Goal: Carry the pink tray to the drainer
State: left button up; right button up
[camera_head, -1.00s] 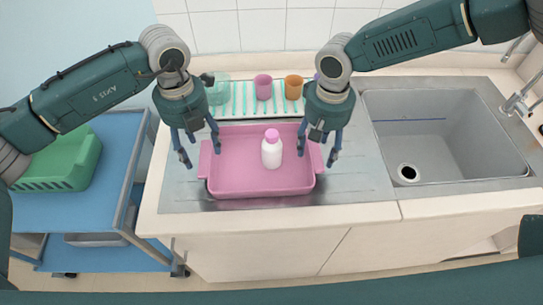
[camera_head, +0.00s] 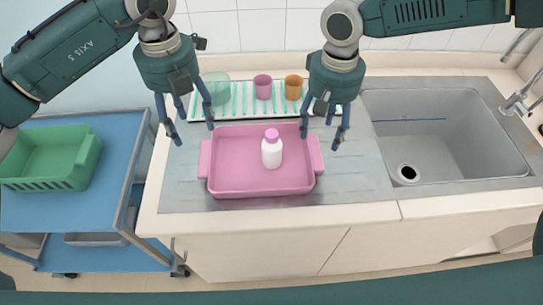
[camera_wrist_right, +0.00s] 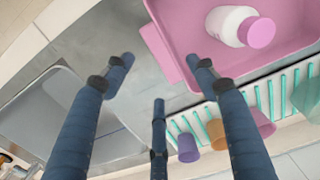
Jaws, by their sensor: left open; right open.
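The pink tray (camera_head: 225,178) lies flat on the steel drainboard left of the sink, with a handle at each short side. A white bottle with a pink cap (camera_head: 271,152) stands in it. My left gripper (camera_head: 195,132) is open and empty, above and behind the tray's left handle. My right gripper (camera_head: 320,139) is open and empty near the right handle. In the right wrist view the tray (camera_wrist_right: 185,25) is at upper right, its handle (camera_wrist_right: 161,52) visible between the open fingers (camera_wrist_right: 160,65). A white rack with teal ribs (camera_head: 238,114) lies behind the tray.
The rack holds a pink cup (camera_head: 262,87), an orange cup (camera_head: 293,87) and a clear greenish vessel (camera_head: 216,89). A purple cup (camera_wrist_right: 187,148) shows in the wrist view. The sink (camera_head: 445,140) is right. A blue trolley (camera_head: 75,217) with a green slotted basket (camera_head: 50,158) stands left.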

jog(key=shift+r, duration=2.3)
